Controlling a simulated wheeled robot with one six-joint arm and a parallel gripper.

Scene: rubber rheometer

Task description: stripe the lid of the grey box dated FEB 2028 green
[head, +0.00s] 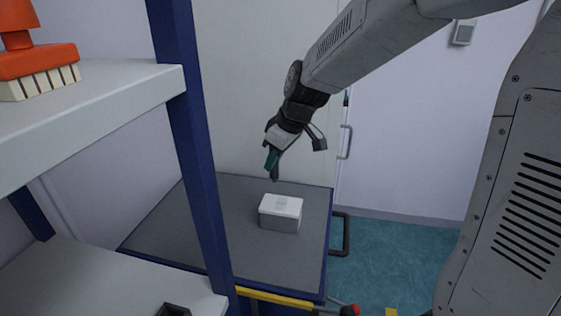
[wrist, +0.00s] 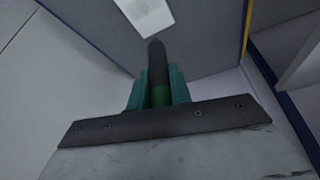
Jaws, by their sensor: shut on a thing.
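A grey box (head: 279,221) with a paler lid (head: 284,203) stands on a grey-topped table. A small label-like patch shows on the lid; no date can be read. My gripper (head: 271,160) hangs above and slightly left of the box, apart from it. Its teal fingers, seen in the wrist view (wrist: 158,90), are shut on a dark marker (wrist: 157,65) with a green band. The marker points away from the gripper, towards the table. Part of the pale box lid (wrist: 147,12) shows at the top of the wrist view. I see no green stripe on the visible lid.
The grey table top (head: 240,235) is otherwise clear around the box. A blue shelf post (head: 190,140) rises in front of its left side. An orange object (head: 35,62) with pale bristles sits on the upper shelf (head: 100,105). A dark item (head: 173,310) lies on the lower shelf.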

